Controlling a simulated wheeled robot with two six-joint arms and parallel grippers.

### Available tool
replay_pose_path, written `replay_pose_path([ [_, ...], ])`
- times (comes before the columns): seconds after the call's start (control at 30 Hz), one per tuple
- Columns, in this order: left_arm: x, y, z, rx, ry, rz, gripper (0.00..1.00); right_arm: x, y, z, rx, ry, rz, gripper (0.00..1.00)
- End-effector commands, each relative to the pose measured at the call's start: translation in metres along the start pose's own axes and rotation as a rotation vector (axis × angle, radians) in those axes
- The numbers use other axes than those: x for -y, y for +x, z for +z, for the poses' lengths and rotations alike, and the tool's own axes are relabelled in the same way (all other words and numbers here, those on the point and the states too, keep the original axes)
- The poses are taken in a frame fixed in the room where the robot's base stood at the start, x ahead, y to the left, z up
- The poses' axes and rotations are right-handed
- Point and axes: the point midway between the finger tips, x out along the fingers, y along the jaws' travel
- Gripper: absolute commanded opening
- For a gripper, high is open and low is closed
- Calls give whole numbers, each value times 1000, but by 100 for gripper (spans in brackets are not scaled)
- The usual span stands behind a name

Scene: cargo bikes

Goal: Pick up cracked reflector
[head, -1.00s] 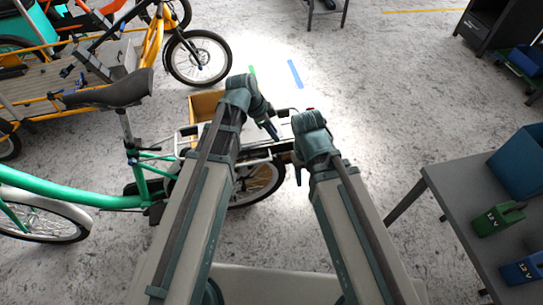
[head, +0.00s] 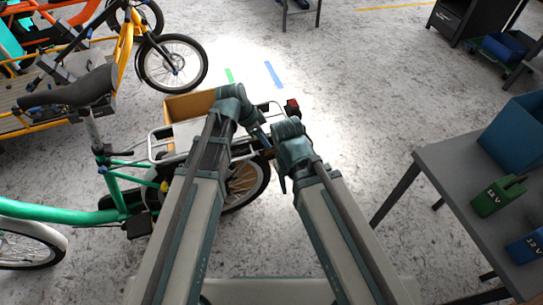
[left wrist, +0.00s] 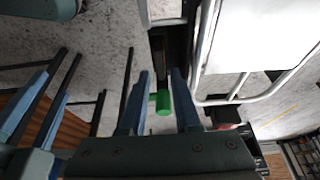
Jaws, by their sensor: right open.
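A small red block (head: 292,105), which looks like the reflector, sits at the rear end of the green bike's white rack (head: 190,137). Its cracks are too small to see. My left gripper (head: 262,139) is over the rack end, below and left of the red block. In the left wrist view its blue fingers (left wrist: 160,92) are apart, with a green cylinder (left wrist: 164,104) showing between them. I cannot tell how far beyond the fingers it is. A dull red patch (left wrist: 226,126) shows right of the fingers. My right gripper (head: 282,183) is open and lower, beside the rear wheel.
The green bike (head: 120,205) stands at left, with a tan box (head: 188,106) by its rack. An orange cargo bike (head: 125,45) is behind. A grey table (head: 440,150) at right bears a blue bin (head: 518,135) and a green battery (head: 497,197). The floor between is clear.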

Motion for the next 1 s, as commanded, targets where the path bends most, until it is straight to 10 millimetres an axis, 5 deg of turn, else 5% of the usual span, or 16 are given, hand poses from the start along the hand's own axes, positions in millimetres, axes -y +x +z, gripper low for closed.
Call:
replay_pose_path([
  [0.27, 0, 9, 1, 0, 0, 0, 31, 1, 9, 0, 0, 0, 0, 50],
  [0.6, 1, 50, 3, 0, 1, 0, 31, 4, 47, -3, 0, 0, 0, 50],
  [0.9, 0, 51, 2, 0, 0, 0, 31, 4, 47, -3, 0, 0, 0, 50],
  [1.0, 0, 51, 2, 0, 0, 0, 15, 4, 47, -3, 0, 0, 0, 50],
])
